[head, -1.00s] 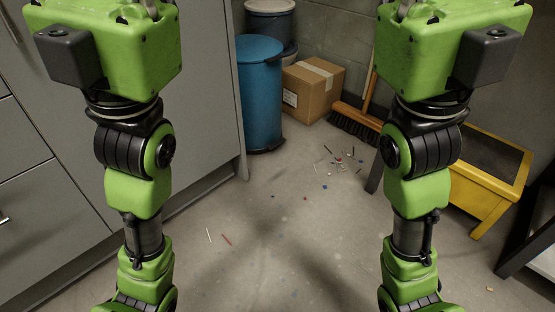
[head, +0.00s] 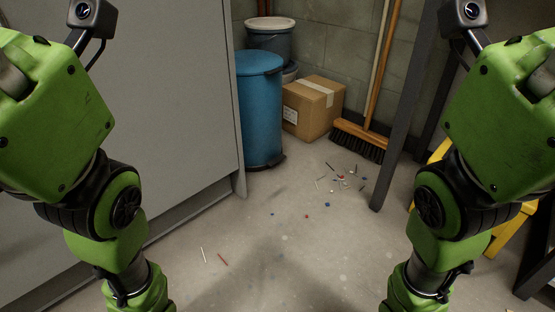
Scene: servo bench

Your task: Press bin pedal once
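A blue cylindrical bin (head: 261,112) with a closed lid stands on the floor beyond the end of the grey cabinet. Its dark base ring shows at the floor; I cannot make out a pedal on the side that shows. My two green arms come down at the left and right of the head view. Neither gripper is in the picture, so I cannot see their fingers. Both arms are well short of the bin.
A grey cabinet (head: 150,90) fills the left. Behind the bin is a lidded grey bucket (head: 271,38). A cardboard box (head: 313,106) and a broom (head: 360,138) stand by the wall. Small litter (head: 338,182) lies on the floor. A yellow stool (head: 510,232) is at right.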

